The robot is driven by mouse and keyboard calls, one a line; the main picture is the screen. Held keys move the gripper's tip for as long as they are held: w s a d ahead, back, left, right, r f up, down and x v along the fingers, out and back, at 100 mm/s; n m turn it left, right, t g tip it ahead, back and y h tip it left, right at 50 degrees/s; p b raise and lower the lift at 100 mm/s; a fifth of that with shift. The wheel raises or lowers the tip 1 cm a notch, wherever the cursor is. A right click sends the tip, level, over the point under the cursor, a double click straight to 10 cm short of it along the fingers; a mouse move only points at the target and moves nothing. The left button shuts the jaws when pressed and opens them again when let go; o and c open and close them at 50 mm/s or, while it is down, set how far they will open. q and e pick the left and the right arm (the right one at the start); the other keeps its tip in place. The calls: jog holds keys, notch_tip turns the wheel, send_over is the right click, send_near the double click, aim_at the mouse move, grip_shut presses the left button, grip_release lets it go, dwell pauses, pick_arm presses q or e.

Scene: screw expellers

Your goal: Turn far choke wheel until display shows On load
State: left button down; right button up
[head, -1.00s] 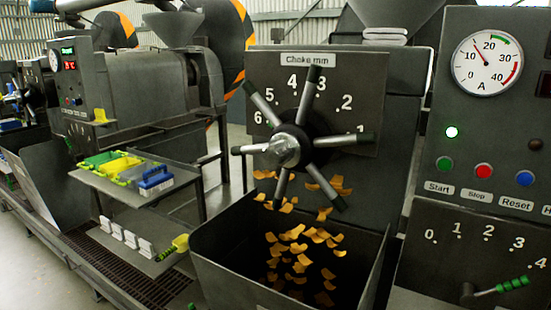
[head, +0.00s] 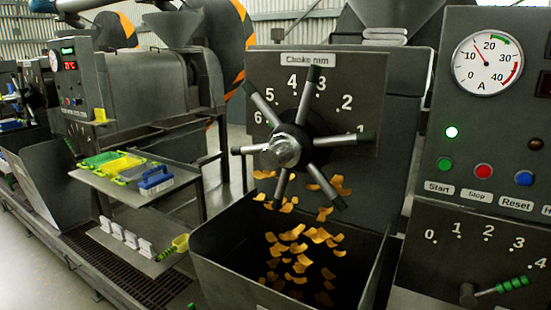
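The near choke wheel (head: 283,150) is a grey hub with several dark-tipped spokes, in front of a plate marked "Choke mm" with a numbered scale. Orange flakes (head: 300,245) fall below it into a dark bin (head: 290,290). A second machine stands at the far left with its own control box (head: 75,85), which has a small gauge, a green display and a red display. The display text is too small to read surely. A dark spoked wheel (head: 27,95) by the left edge is partly cut off. Neither gripper is in view.
A near panel (head: 490,110) has an ammeter (head: 487,62) reading about 15, a lit green lamp and Start, Stop and Reset buttons. A green-handled lever (head: 500,287) is below. Floor grating (head: 150,287) runs along the front.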

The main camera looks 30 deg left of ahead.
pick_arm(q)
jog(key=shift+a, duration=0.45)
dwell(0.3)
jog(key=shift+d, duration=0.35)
